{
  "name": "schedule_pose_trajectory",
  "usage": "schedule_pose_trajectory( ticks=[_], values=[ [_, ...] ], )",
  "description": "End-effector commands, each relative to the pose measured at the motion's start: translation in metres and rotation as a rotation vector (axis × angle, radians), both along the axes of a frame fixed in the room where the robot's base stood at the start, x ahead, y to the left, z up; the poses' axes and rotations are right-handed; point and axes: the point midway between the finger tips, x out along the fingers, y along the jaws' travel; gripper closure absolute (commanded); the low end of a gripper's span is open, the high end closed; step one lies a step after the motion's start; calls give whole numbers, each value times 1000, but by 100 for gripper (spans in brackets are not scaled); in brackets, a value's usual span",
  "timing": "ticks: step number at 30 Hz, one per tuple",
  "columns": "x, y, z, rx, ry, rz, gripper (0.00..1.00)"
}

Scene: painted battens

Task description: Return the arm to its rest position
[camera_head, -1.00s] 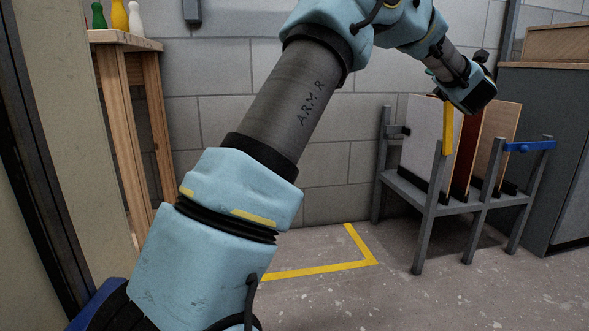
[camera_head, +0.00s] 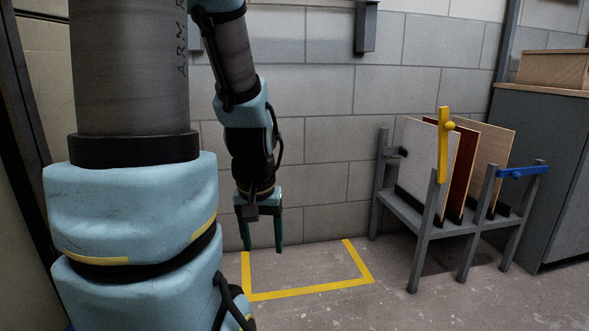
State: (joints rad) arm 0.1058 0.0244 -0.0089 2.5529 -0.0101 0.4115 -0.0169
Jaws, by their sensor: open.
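My gripper (camera_head: 262,248) hangs at the end of my arm with its two dark green fingers pointing down and spread apart. It is open and nothing shows between the fingers. It is in front of the block wall, above the yellow floor marking in the picture. My arm fills the left part of the view, and its upper end is out of the frame. A grey rack (camera_head: 423,218) to the right, apart from my gripper, holds several upright panels. A yellow batten (camera_head: 443,150) stands upright at the rack's front, and a blue batten (camera_head: 523,172) lies level on its right side.
A yellow line (camera_head: 310,290) marks an area of bare floor below my gripper. A dark grey cabinet (camera_head: 545,150) with a wooden box (camera_head: 555,68) on top stands at the right. A grey box (camera_head: 366,27) is fixed to the wall. Floor between my arm and the rack is clear.

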Motion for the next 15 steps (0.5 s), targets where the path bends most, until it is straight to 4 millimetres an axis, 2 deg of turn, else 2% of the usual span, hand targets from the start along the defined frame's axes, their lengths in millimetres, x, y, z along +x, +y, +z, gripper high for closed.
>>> schedule_pose_trajectory(
  ticks=[1,8,15],
  values=[
    [-11,6,16,12,24,-17,34],
    [-6,3,81,7,16,-12,34],
    [-6,3,155,6,14,-12,34]
  ],
)
